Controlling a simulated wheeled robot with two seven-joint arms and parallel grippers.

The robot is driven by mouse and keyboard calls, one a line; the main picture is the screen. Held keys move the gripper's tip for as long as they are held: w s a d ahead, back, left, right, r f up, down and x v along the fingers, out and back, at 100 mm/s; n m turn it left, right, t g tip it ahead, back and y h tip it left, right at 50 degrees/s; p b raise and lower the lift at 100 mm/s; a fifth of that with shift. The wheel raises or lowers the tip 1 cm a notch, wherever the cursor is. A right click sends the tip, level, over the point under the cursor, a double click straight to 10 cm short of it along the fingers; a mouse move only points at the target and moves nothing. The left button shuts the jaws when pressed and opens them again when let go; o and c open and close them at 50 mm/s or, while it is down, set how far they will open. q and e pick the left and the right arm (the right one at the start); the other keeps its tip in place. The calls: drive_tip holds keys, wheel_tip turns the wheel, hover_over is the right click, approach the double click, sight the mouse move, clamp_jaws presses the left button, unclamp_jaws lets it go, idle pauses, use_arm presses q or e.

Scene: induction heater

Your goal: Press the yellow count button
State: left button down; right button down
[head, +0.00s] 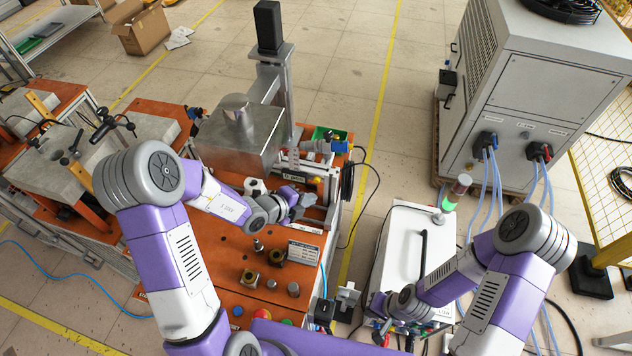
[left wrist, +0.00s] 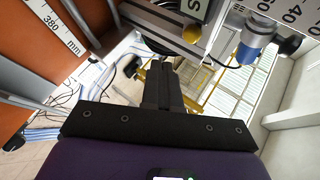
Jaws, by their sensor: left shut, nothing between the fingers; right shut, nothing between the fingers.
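A small round yellow part (left wrist: 191,34), which looks like a button, shows at the top of the left wrist view, beside a blue cylinder (left wrist: 252,50). I cannot read a count label on it. My left gripper (head: 306,203) reaches over the orange bench, close to the fixture at its right edge. Its fingers (left wrist: 162,85) are together and empty, and they point toward the area just below the yellow part, apart from it as far as I can see. My right gripper (head: 384,326) is shut and empty, low beside the white box.
The orange bench top (head: 215,265) carries a metal box (head: 238,135) and several small posts. Blue (head: 238,311) and red (head: 260,313) buttons sit at its front. The white box (head: 410,250) with a signal lamp (head: 455,190) stands to the right. Cables hang between them.

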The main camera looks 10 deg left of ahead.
use_arm(q)
drive_tip(key=shift+s, duration=1.1)
